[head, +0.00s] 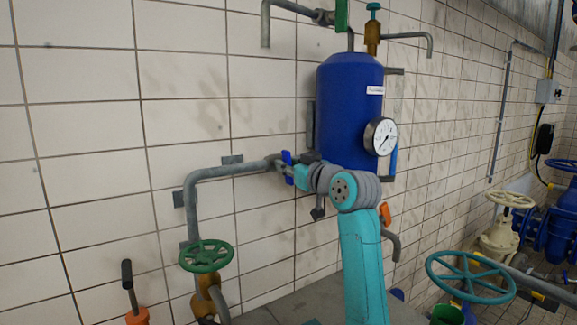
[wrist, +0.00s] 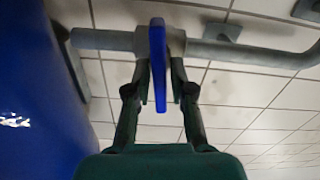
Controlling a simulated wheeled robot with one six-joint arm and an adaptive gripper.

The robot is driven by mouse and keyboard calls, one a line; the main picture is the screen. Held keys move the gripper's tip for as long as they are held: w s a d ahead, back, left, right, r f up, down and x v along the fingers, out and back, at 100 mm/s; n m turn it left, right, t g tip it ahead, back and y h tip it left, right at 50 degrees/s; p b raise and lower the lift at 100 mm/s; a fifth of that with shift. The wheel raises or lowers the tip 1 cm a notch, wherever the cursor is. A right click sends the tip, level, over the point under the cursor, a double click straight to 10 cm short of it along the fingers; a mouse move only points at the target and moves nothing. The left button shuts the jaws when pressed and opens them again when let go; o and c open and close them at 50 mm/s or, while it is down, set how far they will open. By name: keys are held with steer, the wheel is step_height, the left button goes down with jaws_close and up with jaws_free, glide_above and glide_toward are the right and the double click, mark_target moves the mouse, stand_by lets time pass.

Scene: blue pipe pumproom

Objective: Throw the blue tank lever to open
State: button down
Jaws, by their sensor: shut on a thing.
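The blue tank lever (head: 287,156) sits on the grey pipe to the left of the blue tank (head: 345,115). In the wrist view the lever (wrist: 158,45) is a narrow blue handle, seen nearly edge-on and lying across the pipe (wrist: 105,39). My gripper (head: 288,169) reaches it from the front right in the head view. In the wrist view its two fingers (wrist: 160,78) stand on either side of the lever and are shut on it. The valve body behind the lever is mostly hidden.
A green handwheel (head: 206,256) stands below left, and a teal handwheel (head: 470,277) at lower right. A pressure gauge (head: 380,136) sticks out from the tank close to my arm. An orange handle (head: 385,213) is right of my arm. The tiled wall is close behind the pipe.

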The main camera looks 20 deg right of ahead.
steer(key=n, duration=0.4)
steer(key=shift+a+f, duration=0.1)
steer(key=shift+a, duration=0.1)
steer(key=n, duration=0.4)
steer(key=shift+s+a+f, duration=0.1)
steer(key=shift+a+f+n, duration=0.1)
steer(key=shift+f+n, duration=0.05)
steer(key=shift+n, duration=1.95)
steer(key=shift+f+n, duration=0.15)
steer(key=shift+n, duration=1.95)
steer(key=c, duration=1.2)
jaws_free()
steer(key=shift+s, duration=0.1)
